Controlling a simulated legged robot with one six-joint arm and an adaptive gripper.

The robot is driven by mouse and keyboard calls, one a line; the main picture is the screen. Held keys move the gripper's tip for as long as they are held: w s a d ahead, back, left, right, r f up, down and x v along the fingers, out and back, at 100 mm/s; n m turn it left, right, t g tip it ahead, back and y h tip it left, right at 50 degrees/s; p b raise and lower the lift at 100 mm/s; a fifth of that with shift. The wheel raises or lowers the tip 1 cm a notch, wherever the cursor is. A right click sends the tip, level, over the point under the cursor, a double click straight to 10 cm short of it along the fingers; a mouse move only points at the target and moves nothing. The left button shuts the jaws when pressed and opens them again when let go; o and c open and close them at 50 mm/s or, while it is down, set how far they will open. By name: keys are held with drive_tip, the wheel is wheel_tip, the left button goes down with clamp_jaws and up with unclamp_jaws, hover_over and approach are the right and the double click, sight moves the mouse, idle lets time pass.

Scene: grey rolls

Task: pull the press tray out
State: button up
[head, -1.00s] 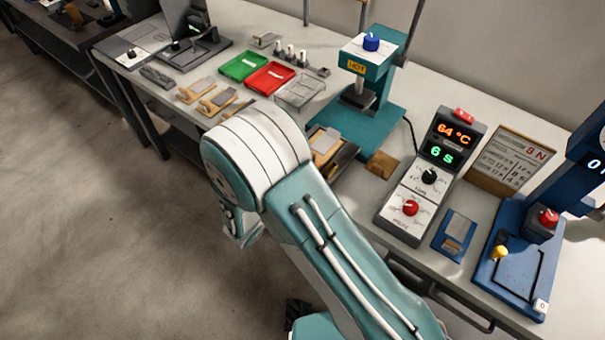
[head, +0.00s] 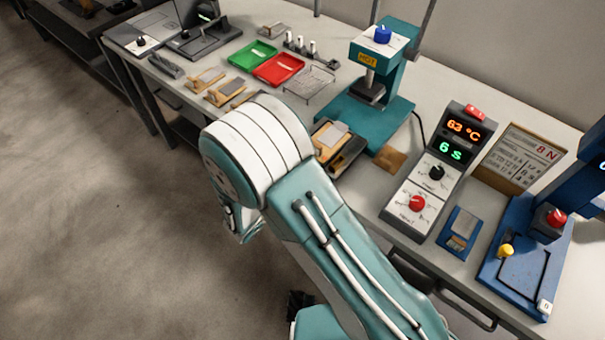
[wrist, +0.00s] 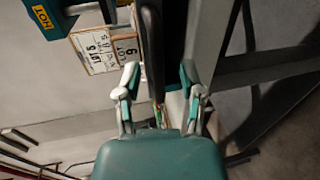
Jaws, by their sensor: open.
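The teal press (head: 398,68) with a blue knob and a yellow HOT label stands at the back of the bench. In front of it, the dark press tray (head: 350,155) sticks out toward the bench's front edge, with a tan block and a grey plate on it. My arm hides its near left part. My gripper (wrist: 161,84) is open in the wrist view. A dark upright bar (wrist: 152,55) shows between and beyond its fingers; I cannot tell whether it is the tray's handle or whether it touches. In the head view the gripper is mostly hidden under my arm.
A control box (head: 437,172) reading 63 °C and 6 s stands right of the press. A blue fixture (head: 520,262) is farther right. Green (head: 252,55) and red (head: 278,69) trays lie left. Open floor (head: 95,230) lies left of the bench.

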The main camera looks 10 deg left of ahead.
drive_tip(key=v, duration=1)
drive_tip(key=shift+s, duration=0.2)
drive_tip(key=d+r+m+g, duration=0.7)
drive_tip(key=d+r+g, duration=0.45)
drive_tip(key=d, duration=0.65)
drive_tip(key=s+d+r+m+t+y, duration=0.4)
drive_tip(key=s+d+r+y, duration=0.4)
drive_tip(key=r, duration=0.5)
drive_tip(key=shift+s+d+y, duration=0.35)
drive_tip(key=shift+s+y, duration=0.05)
drive_tip(key=shift+s, duration=0.35)
